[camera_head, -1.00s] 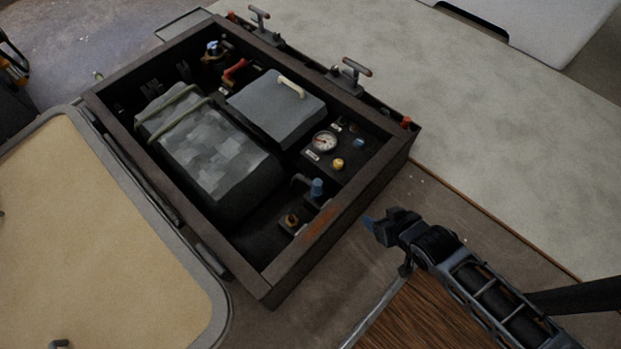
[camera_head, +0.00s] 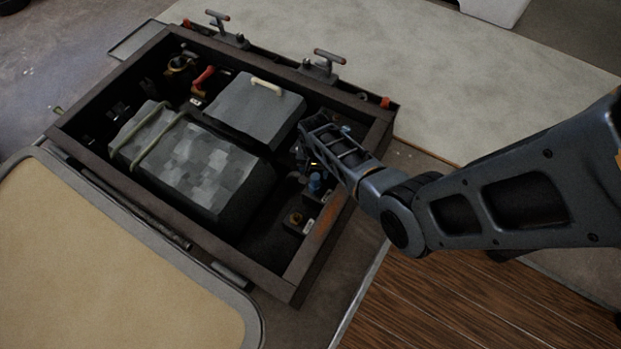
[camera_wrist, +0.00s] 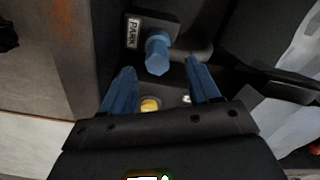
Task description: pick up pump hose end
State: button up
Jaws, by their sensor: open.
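The pump hose end, a blue fitting (camera_wrist: 158,52), sits on a dark block marked PARK, with a dark grey hose beside it. In the head view the blue fitting (camera_head: 315,183) stands in the near right part of the box, just below my gripper. My gripper (camera_wrist: 159,70) is open and empty, its two blue fingers on either side of the line to the fitting. The fitting appears just beyond the fingertips; contact cannot be told. In the head view my wrist hides most of the fingers.
The dark open box (camera_head: 318,248) holds a grey block with straps (camera_head: 200,165) and a grey lid with a pale handle (camera_head: 255,108). A brass fitting (camera_head: 296,218) lies nearer its front edge. A yellow knob (camera_wrist: 150,104) shows between my fingers. A tan panel (camera_head: 110,270) lies left.

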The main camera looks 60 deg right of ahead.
aim_at(316, 176)
jog(key=f+b, duration=0.1)
jog(key=f, duration=0.1)
jog(key=f+b, duration=0.3)
jog(key=f, duration=0.1)
jog(key=shift+s+d+f, duration=0.15)
jog(key=shift+d+f, duration=0.15)
jog(key=shift+f, duration=0.1)
grip_shut()
jog(key=shift+r, duration=0.1)
dwell(0.3)
